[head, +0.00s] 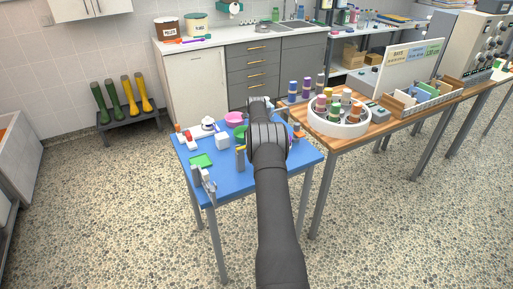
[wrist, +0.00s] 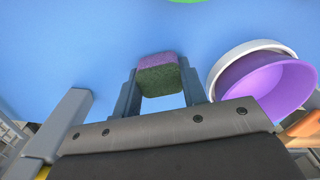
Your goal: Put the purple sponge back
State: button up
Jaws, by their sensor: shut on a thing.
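The purple sponge (wrist: 158,62) has a dark green scouring side and shows in the middle of the wrist view. My gripper (wrist: 159,76) is shut on it, with one grey finger on each side. Blue table surface (wrist: 60,45) shows beyond the sponge; I cannot tell how high the sponge is above it. In the head view my arm covers the gripper and the sponge, over the right part of the blue table (head: 232,186).
A purple bowl (wrist: 268,88) with a white rim behind it is close right of my gripper. A grey block (wrist: 66,120) is at left. A wooden table with a round white tray (head: 338,129) adjoins at right.

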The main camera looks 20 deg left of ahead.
jog(key=shift+f, duration=0.2)
jog(key=o, duration=0.9)
jog(key=shift+o, duration=0.2)
notch_tip(320, 180, up, 12)
jog(key=shift+r, duration=0.2)
notch_tip(320, 180, down, 12)
jog(key=shift+r, duration=1.9)
jog(key=shift+f, duration=0.15)
